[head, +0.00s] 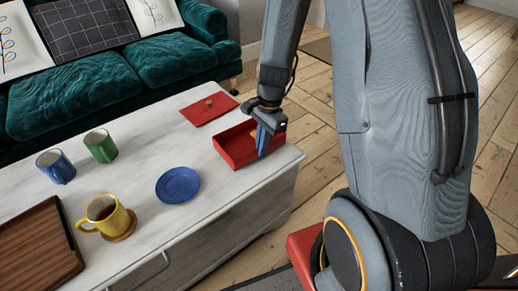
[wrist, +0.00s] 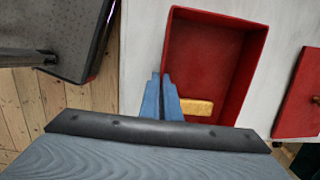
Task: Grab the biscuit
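The biscuit (wrist: 198,107) is a golden-tan block inside the open red box (wrist: 244,72), near the box's lower end in the wrist view. In the head view the red box (head: 229,146) stands at the table's right end, and only a small tan patch of the biscuit shows beside my fingers. My gripper (head: 264,142) points down over the box. In the wrist view the blue fingers of my gripper (wrist: 161,78) are together with nothing seen between them. The biscuit is just right of them there, its left end close to or behind the right finger.
A red lid (head: 209,108) with a knob lies flat behind the box. A blue plate (head: 178,185), a yellow mug (head: 106,217) of dark drink, a blue mug (head: 56,167), a green mug (head: 101,146) and a wooden tray (head: 40,252) stand left. A green sofa (head: 110,75) is behind.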

